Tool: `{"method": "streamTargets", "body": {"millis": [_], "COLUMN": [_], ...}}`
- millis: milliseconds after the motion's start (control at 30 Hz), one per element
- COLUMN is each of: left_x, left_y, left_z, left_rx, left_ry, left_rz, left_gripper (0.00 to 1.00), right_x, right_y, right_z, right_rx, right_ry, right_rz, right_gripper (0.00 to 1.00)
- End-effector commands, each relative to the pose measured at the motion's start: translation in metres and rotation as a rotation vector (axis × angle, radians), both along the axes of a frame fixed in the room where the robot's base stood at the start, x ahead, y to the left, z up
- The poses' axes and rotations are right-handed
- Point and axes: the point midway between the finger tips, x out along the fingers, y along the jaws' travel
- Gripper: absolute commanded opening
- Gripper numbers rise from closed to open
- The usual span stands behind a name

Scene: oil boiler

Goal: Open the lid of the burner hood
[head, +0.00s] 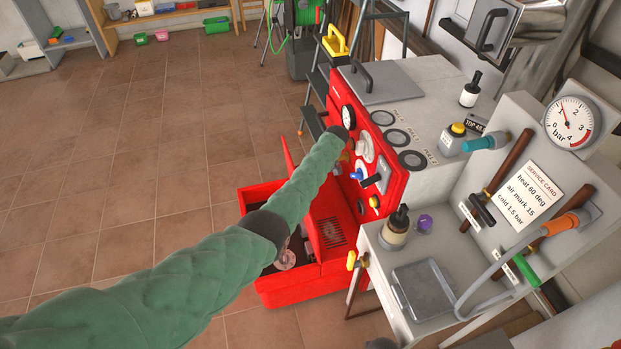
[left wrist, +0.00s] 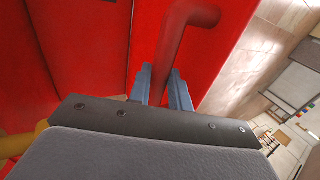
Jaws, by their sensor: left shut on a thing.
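The red burner hood (head: 285,290) is low at the front of the boiler, a box whose inside partly shows, with a round copper-coloured part (head: 287,260) in it. A red panel with a grille (head: 333,232) slopes up from it, and a red edge (head: 287,158) rises behind my left forearm. I cannot tell exactly how far the lid is raised. In the left wrist view, my left gripper (left wrist: 161,88) has its fingers on either side of a bent red bar handle (left wrist: 178,45) and is shut on it. My forearm hides this grip in the head view. My right gripper is out of view.
The red boiler front (head: 395,180) with knobs and gauges stands right of my arm. Tiled floor (head: 130,170) at left is clear.

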Motion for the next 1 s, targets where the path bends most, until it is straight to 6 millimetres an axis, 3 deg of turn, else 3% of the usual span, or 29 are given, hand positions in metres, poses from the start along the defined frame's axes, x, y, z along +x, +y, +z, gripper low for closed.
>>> {"method": "streamTargets", "body": {"millis": [33, 333, 367, 433, 467, 867, 1000], "left_x": [-0.006, -0.006, -0.006, -0.005, -0.004, 0.000, 0.003], "left_y": [0.000, 0.001, 0.001, 0.001, 0.000, -0.004, -0.014], "left_z": [-0.009, -0.009, -0.009, -0.008, -0.007, 0.005, 0.023], "left_rx": [0.001, 0.000, 0.000, 0.000, 0.000, -0.001, -0.002], "left_ry": [0.013, 0.013, 0.013, 0.011, 0.010, 0.002, 0.001], "left_rz": [0.002, 0.002, 0.002, 0.002, 0.001, 0.000, 0.000], "left_gripper": [0.00, 0.00, 0.26, 0.39, 0.41, 0.41, 0.41], "right_x": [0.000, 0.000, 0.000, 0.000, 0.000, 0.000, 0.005], "right_y": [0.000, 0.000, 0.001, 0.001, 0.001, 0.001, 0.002], "right_z": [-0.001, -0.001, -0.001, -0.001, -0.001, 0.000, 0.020], "right_rx": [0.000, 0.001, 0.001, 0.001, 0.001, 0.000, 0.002], "right_ry": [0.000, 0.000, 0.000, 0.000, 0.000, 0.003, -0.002], "right_rz": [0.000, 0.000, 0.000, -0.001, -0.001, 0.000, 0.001], "right_gripper": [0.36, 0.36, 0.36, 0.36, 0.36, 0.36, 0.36]}}
